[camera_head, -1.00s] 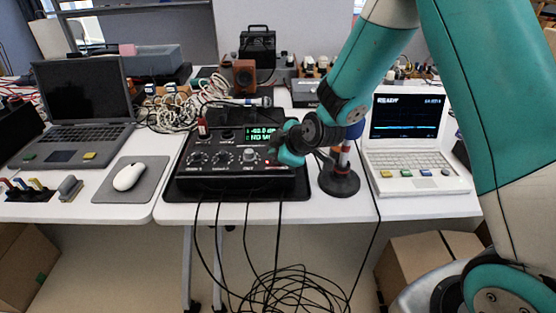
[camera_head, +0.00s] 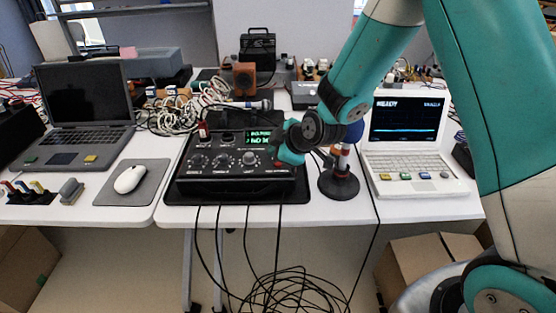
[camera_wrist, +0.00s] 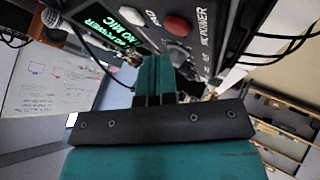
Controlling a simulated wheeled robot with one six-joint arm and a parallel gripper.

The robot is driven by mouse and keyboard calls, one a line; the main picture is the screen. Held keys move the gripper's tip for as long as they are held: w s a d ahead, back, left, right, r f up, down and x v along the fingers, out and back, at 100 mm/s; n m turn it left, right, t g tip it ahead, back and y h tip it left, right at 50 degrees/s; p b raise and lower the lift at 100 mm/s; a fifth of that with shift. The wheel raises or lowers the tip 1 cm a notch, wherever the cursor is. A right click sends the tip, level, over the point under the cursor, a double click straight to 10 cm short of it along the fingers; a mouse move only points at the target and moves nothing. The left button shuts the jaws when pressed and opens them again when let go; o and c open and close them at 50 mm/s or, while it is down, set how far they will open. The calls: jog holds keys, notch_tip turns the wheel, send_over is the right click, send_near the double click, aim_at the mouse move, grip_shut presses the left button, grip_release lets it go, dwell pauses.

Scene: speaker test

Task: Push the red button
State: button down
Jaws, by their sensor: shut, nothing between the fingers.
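A black control box (camera_head: 185,185) with knobs and a green-lit display (camera_head: 258,138) sits on the right white table. In the wrist view, a red button (camera_wrist: 177,25) stands on its panel beside a "MIC POWER" label, with the display (camera_wrist: 112,28) reading "NO MIC". My gripper (camera_head: 284,156) is at the right side of the box's top, close over the panel. In the wrist view its teal fingers (camera_wrist: 155,62) are together and empty, pointing at the panel just short of the red button in the picture. I cannot tell whether they touch the panel.
A microphone stand (camera_head: 340,184) is close right of the box and my gripper. A white laptop (camera_head: 415,180) is farther right. A mouse (camera_head: 130,178) on a grey pad and a dark laptop (camera_head: 85,140) are left. Coiled cables (camera_head: 205,100) lie behind; black cables hang in front.

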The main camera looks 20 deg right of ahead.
jog(key=shift+r+p, duration=1.9)
jog(key=shift+r, duration=1.1)
